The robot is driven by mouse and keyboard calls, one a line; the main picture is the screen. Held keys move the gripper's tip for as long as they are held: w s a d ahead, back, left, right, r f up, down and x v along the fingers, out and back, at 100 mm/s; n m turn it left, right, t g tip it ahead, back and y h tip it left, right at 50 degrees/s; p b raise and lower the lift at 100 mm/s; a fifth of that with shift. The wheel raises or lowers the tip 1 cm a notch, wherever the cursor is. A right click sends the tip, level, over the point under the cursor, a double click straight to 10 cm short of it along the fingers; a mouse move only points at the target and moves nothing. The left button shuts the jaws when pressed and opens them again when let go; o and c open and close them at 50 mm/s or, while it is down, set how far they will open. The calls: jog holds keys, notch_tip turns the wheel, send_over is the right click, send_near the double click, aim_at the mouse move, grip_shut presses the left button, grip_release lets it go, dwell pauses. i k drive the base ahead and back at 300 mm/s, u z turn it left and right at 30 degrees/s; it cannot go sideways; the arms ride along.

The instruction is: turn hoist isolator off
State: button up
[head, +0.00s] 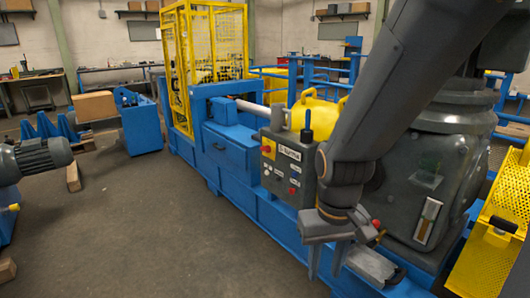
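My gripper (327,264) hangs pointing down in front of the blue machine frame, at the lower right of the control box. Its two fingers are apart, with nothing visible between them. A dark grey control box (286,168) stands on the blue frame, with a white label, small buttons and a red button on a yellow patch (267,148). A small red knob (376,224) shows just right of my gripper, partly hidden behind my wrist. I cannot read which of these controls is the hoist isolator or tell its position.
A large grey housing (437,175) stands behind my arm on the right. A yellow perforated guard (497,225) is at the right edge. A yellow mesh cage (207,60) stands at the back. A grey motor (38,159) is at left. The floor (140,220) in front is clear.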

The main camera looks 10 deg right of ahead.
aim_at(267, 149)
jog(key=u, duration=0.2)
jog(key=k, duration=0.4)
jog(key=u, duration=1.15)
jog(key=i, duration=1.55)
jog(key=z, duration=0.8)
jog(key=i, duration=0.95)
jog(key=z, duration=1.55)
jog(key=i, duration=0.5)
jog(key=z, duration=0.3)
